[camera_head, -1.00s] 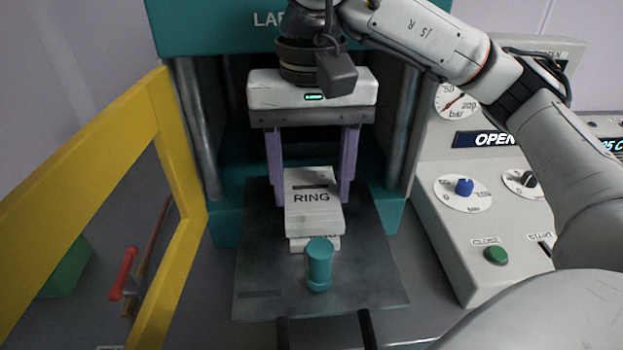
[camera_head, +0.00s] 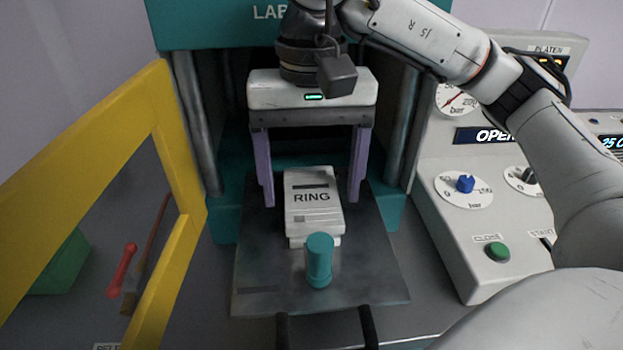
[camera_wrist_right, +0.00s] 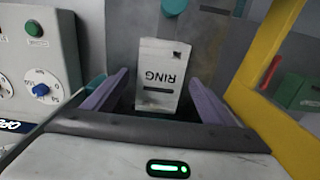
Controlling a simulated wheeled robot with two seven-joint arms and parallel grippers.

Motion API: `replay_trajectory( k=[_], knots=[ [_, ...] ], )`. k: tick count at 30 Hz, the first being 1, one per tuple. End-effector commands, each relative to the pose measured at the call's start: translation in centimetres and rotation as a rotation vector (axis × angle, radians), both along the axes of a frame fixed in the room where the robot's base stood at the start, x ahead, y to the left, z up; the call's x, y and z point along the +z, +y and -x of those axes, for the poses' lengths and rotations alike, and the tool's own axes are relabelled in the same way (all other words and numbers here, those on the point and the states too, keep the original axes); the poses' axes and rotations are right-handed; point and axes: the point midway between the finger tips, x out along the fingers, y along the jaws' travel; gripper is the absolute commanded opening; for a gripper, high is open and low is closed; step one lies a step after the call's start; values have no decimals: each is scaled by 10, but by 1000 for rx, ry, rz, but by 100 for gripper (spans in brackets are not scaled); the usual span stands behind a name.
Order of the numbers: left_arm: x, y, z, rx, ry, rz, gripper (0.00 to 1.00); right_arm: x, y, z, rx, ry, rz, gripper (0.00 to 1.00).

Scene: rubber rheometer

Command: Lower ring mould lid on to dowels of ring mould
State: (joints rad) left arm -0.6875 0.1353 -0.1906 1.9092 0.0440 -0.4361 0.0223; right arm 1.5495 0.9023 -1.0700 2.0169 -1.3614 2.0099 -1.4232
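The ring mould lid (camera_head: 315,213), a pale block marked RING with a dark slot, sits flat over the ring mould (camera_head: 316,241). Only a thin front strip of the mould shows below the lid; the dowels are hidden. My right gripper (camera_head: 311,204) is open, with one purple finger on each side of the lid and a gap on both sides. In the right wrist view the lid (camera_wrist_right: 162,72) shows upside down between the spread fingers (camera_wrist_right: 158,76). My left gripper is not in view.
The mould rests on a dark sliding plate (camera_head: 370,260) in the press. A teal cylinder (camera_head: 319,262) stands just in front of it. The open yellow guard door (camera_head: 165,150) is at left. The control panel (camera_head: 450,235) is at right.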

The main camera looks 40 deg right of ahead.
Motion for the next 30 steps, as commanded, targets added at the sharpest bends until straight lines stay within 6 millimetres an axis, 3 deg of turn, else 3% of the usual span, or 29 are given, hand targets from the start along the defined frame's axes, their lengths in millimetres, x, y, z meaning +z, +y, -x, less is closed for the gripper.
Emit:
replay_trajectory(
  k=[6,21,30],
  knots=[
    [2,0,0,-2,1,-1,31,2,0,0,0,1,1,78],
    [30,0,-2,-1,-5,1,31,89,0,0,-1,-3,1,78],
    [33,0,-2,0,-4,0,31,103,0,0,0,1,0,78]
  ],
)
